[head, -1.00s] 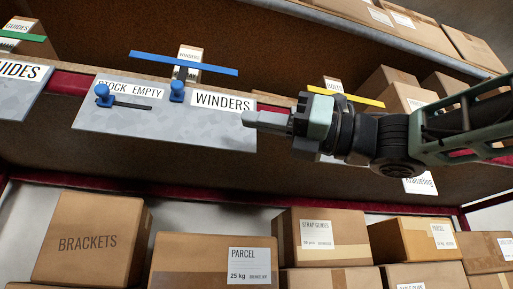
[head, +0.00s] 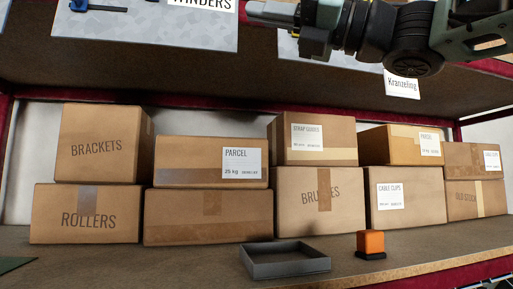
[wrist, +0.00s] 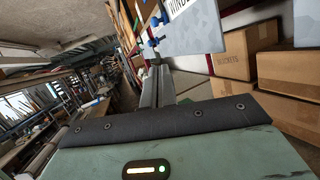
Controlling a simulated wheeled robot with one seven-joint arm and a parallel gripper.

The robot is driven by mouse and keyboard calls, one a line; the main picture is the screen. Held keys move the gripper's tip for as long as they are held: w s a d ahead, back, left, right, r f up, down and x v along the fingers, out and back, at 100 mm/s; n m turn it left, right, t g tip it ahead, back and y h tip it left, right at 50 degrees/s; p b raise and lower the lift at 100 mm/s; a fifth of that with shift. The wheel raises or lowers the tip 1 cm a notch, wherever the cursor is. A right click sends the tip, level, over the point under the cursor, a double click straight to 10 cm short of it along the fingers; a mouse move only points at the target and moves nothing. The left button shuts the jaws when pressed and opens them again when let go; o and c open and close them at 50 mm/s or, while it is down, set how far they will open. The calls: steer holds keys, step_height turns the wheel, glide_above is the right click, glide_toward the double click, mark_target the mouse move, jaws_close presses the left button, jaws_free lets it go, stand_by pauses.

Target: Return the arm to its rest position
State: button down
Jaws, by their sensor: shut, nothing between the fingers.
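My gripper (head: 278,27) is at the top of the head view, on the end of my arm coming from the upper right. Its fingers point left and are shut with nothing between them. It is in front of the upper shelf edge, close to the "WINDERS" label (head: 203,3) and apart from the boxes below.
Stacked cardboard boxes (head: 205,218) fill the lower shelf. A grey open tray (head: 285,262) and an orange block on a black base (head: 371,243) stand in front of them. The wrist view shows an open room at left.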

steer(key=w+f+m+t+h, duration=0.5)
steer(key=w+f+m+t, duration=0.55)
steer(key=m, duration=0.65)
step_height(320, 180, down, 22)
steer(key=d+m+g+h, duration=0.1)
steer(key=m+g+h, duration=0.2)
steer(key=m+h, duration=0.65)
steer(key=s+d+f+m+g+h, duration=0.2)
steer(key=s+d+f+m+g, duration=0.1)
steer(key=s+f, duration=0.4)
steer(key=s+d+f+m+g+h, duration=0.2)
steer(key=s+d+f+m+g, duration=0.2)
steer(key=s+f+m, duration=0.3)
steer(key=s+d+f+m+g+h+b, duration=0.1)
steer(key=s+d+f+m+g, duration=0.3)
steer(key=s+f, duration=0.5)
step_height(320, 180, down, 6)
steer(key=shift+s+d+f+m+h, duration=0.1)
steer(key=shift+s+d+m+h, duration=0.3)
steer(key=shift+m, duration=0.65)
steer(key=shift+w, duration=0.15)
